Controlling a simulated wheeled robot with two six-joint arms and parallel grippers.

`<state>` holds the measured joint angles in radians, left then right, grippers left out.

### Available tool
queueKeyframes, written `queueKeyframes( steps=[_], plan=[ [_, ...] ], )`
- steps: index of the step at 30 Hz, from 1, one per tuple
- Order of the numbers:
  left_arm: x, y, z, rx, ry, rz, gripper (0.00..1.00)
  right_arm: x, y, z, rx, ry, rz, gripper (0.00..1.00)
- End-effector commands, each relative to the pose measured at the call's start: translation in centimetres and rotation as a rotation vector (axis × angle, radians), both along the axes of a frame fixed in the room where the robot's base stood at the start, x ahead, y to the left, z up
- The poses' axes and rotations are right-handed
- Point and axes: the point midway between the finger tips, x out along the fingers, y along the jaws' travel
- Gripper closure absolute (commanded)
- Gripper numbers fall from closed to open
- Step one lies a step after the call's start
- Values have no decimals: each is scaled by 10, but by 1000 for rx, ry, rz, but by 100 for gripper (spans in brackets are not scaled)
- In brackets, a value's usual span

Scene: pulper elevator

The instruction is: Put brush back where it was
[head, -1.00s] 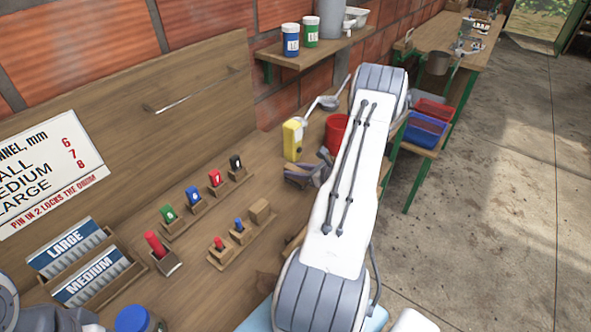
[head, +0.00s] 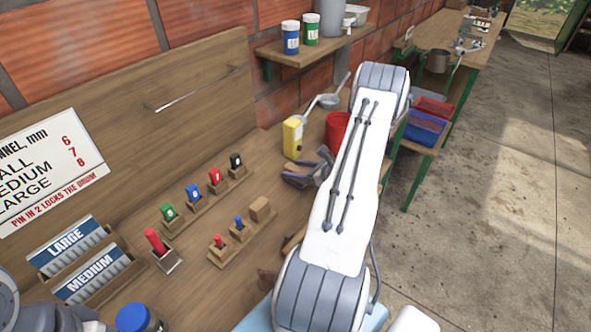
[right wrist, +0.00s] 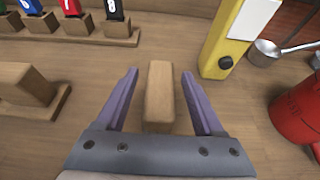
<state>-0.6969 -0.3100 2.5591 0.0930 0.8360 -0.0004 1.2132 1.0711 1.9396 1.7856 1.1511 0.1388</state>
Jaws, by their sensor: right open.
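In the right wrist view, a plain wooden block (right wrist: 160,92) that looks like the brush's back sits on the bench between the purple fingers of my right gripper (right wrist: 160,73). A gap shows on each side of the block, so the fingers are open around it, apart from it. Any bristles are hidden. In the head view, my right gripper (head: 305,174) is low over the bench, in front of the yellow device, and partly covered by my arm. My left gripper is out of view; only a grey arm part shows at the lower left.
The yellow device (head: 292,137), a metal ladle (head: 330,101) and a red container (head: 337,131) stand beyond the gripper. Racks with numbered coloured pieces (head: 194,194) and a holder with a wooden block (head: 260,208) are to the left. Bare bench (head: 215,283) lies nearer.

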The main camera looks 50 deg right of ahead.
Motion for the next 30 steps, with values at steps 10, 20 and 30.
queueKeyframes(
  steps=[10,20,30],
  plan=[
    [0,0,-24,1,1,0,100,-69,-8,25,-3,-1,-8,30],
    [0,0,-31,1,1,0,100,-106,-10,42,0,0,-3,30],
    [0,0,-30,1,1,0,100,-101,-3,46,-9,4,32,30]
  ],
)
